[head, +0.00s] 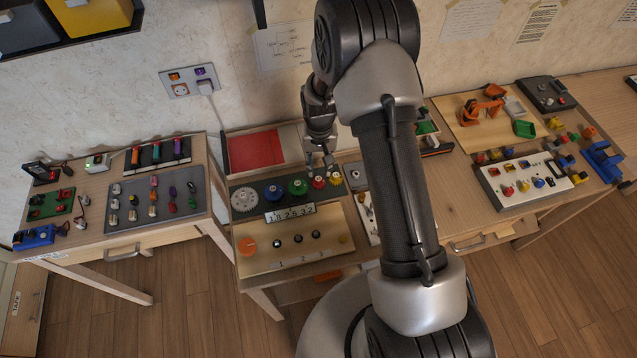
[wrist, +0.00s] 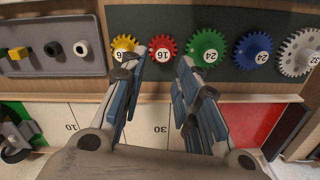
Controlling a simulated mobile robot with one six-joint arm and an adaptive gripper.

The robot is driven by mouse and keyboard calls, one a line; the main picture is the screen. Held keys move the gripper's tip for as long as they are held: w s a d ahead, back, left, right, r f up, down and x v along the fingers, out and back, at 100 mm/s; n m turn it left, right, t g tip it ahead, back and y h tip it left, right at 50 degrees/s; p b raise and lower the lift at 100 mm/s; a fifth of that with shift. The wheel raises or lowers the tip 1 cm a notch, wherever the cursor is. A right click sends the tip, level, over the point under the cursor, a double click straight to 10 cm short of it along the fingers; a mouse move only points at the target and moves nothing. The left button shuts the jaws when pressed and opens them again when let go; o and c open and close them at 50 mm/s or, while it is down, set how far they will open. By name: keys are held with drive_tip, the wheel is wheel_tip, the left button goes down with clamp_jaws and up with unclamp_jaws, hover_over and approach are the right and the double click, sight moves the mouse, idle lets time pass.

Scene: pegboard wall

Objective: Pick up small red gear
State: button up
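The small red gear (head: 318,183) sits on the dark gear board in the head view. In the wrist view the red gear (wrist: 162,50) has a white numbered centre and lies between and just beyond the fingertips. My gripper (wrist: 164,63) is open and empty, with one finger on either side of the line to the red gear. The left finger overlaps the edge of the yellow gear (wrist: 124,45) in this view. In the head view my gripper (head: 320,172) is over the red end of the row. Whether a finger touches any gear is unclear.
The green gear (wrist: 207,48) stands close beside the red one, followed by the blue gear (wrist: 253,49) and a white gear (wrist: 300,52). A grey tray (wrist: 52,63) with small parts lies left of the board. A red panel (head: 257,149) is behind the board.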

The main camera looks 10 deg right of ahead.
sight(318, 179)
drive_tip(key=f, duration=0.2)
drive_tip(key=f+b, duration=0.1)
drive_tip(key=f, duration=0.1)
drive_tip(key=f+b, duration=0.1)
drive_tip(key=f, duration=0.1)
drive_tip(key=shift+s+a, duration=0.2)
drive_tip(key=shift+s, duration=0.05)
drive_tip(key=shift+r, duration=0.15)
drive_tip(key=shift+c, duration=0.4)
drive_tip(key=c, duration=0.5)
drive_tip(key=shift+o, duration=0.2)
